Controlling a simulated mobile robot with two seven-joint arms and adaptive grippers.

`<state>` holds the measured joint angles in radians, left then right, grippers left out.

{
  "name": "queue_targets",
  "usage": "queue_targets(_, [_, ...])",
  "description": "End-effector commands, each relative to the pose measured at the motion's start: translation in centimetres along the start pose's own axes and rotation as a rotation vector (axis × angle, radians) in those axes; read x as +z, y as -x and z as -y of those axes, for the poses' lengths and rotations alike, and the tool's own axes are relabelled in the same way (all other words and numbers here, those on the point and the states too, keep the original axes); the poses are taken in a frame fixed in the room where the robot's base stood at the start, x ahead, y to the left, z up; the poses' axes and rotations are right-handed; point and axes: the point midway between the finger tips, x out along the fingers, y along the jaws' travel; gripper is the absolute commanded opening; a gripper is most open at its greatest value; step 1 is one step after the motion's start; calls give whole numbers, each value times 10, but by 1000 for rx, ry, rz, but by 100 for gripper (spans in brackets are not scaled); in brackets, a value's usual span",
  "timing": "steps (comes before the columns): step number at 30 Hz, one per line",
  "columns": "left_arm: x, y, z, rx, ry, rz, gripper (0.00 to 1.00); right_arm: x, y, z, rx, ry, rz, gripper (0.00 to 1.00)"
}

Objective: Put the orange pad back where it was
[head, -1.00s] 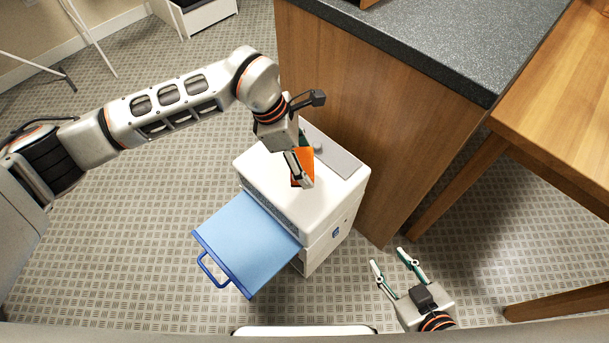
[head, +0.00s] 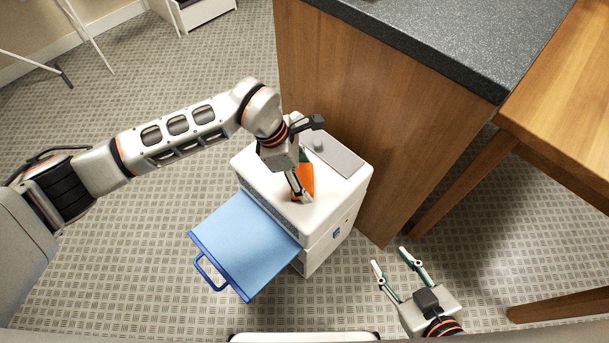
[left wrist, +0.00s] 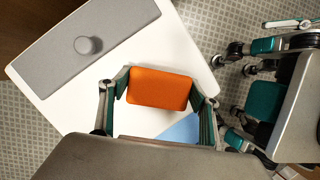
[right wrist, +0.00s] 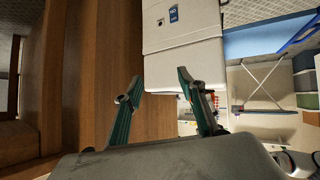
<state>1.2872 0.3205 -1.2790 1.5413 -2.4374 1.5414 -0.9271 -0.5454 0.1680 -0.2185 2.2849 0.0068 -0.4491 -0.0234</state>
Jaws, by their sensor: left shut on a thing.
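The orange pad (head: 307,182) is between the fingers of my left gripper (head: 299,194), over the top of the white cabinet (head: 338,190). In the left wrist view the pad (left wrist: 160,88) spans between the two fingers, which are shut on its ends. I cannot tell whether the pad touches the cabinet top. A blue pull-out tray (head: 245,245) with a blue handle sticks out of the cabinet's front. My right gripper (head: 388,256) is open and empty, to the right of the cabinet and low in the head view.
A grey panel with a round knob (head: 318,145) lies along the back of the cabinet top. A wooden counter (head: 345,100) with a dark top stands close behind it. A wooden table (head: 560,110) is at the right.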

Motion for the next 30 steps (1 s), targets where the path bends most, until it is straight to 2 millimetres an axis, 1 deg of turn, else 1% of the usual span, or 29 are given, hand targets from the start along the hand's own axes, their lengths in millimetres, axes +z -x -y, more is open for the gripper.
queue_targets(1, [-1,-2,0,-1,0,0,35,1,0,0,-1,0,1,40])
queue_targets(2, [0,-2,0,-1,0,0,67,1,0,0,-1,1,2,40])
queue_targets(3, [0,-2,0,-1,0,0,77,2,-1,0,-1,1,3,40])
queue_targets(4, [0,-2,0,-1,0,0,79,2,-1,1,-1,1,4,40])
queue_targets(13, [0,-1,0,-1,0,0,79,6,-2,2,-3,2,10,40])
queue_targets(16, [1,3,0,0,0,-1,79,4,-1,1,-2,2,7,40])
queue_targets(20, [2,24,-2,8,-3,-1,79,-6,0,-2,4,7,-8,40])
queue_targets(24, [3,54,-3,11,-3,-1,79,-12,1,-6,11,12,-17,40])
queue_targets(30, [2,93,-2,9,-2,-1,79,-5,3,-7,15,12,-1,40])
